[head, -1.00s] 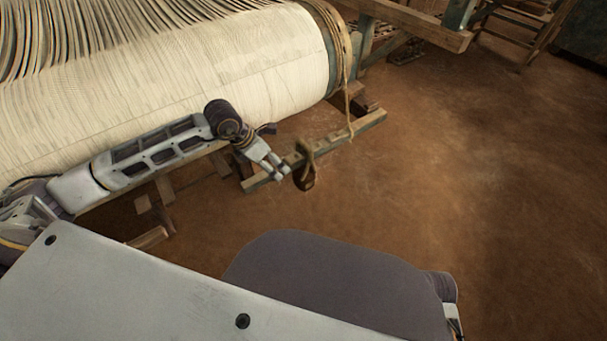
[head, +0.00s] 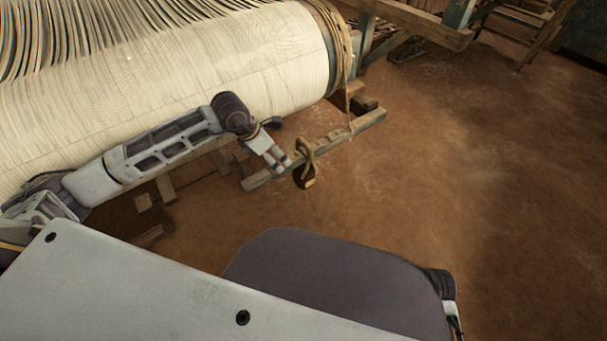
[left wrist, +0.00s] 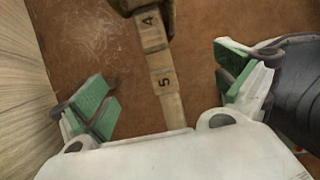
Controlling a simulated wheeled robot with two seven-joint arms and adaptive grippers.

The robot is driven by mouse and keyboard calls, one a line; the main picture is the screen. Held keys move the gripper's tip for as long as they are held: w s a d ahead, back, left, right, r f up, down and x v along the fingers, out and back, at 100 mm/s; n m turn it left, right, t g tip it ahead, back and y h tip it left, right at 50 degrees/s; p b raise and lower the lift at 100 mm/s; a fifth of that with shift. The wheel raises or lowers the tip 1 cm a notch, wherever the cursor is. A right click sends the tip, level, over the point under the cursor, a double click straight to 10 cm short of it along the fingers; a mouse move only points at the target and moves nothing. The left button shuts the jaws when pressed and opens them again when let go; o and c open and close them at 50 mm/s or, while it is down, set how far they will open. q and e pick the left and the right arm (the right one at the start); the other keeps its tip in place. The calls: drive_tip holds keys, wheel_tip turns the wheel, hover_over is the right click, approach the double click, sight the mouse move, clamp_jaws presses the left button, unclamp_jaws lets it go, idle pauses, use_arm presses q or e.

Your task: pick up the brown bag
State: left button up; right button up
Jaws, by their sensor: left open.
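A small dark brown thing with a tan cord loop, which looks like the brown bag (head: 305,178), hangs at the wooden beam (head: 350,131) below the loom's cloth roll. My left gripper (head: 282,164) is open and empty, close to the left of the bag and over the beam; I cannot tell whether they touch. In the left wrist view the green-padded fingers of the left gripper (left wrist: 165,85) are spread wide. The beam, with numbers 4 and 5 (left wrist: 160,62), runs between them. A brown object at that view's top edge is cut off. My right gripper is out of view.
The large roll of cream warp threads (head: 250,62) lies behind my left arm. Rope (head: 345,70) hangs from its end. Wooden loom parts (head: 425,20) stand at the top right. The brown earth floor (head: 480,190) on the right is clear.

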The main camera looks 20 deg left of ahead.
use_arm(q)
drive_tip(key=shift+w+d, duration=0.9)
drive_tip(key=shift+w, duration=0.2)
drive_tip(key=shift+w+d, duration=0.85)
drive_tip(key=shift+w, duration=0.25)
drive_tip(key=shift+w+d, duration=0.85)
drive_tip(key=shift+w, duration=0.25)
drive_tip(key=shift+w+d, duration=0.1)
drive_tip(key=shift+w, duration=0.05)
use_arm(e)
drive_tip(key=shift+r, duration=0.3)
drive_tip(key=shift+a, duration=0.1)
use_arm(q)
drive_tip(key=shift+w+d, duration=0.1)
